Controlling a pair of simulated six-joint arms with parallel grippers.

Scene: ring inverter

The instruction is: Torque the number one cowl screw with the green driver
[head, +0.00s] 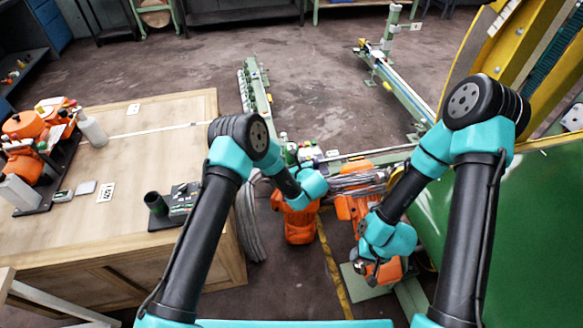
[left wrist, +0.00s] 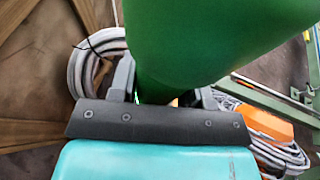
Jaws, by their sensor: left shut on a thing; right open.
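My left gripper (left wrist: 165,88) is shut on a large smooth green body (left wrist: 215,35), which looks like the green driver. It fills the upper middle of the left wrist view, and its tip is hidden. In the head view, my left wrist (head: 306,187) is above the floor right of the bench, but its fingers and grip are hard to make out. My right gripper (head: 380,268) is open, low beside the green panel, its fingertips mostly hidden by my wrist. The number one cowl screw cannot be made out.
An orange machine (head: 299,224) stands on the floor beside coiled grey hose (head: 247,220). A large green panel (head: 530,215) rises right.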

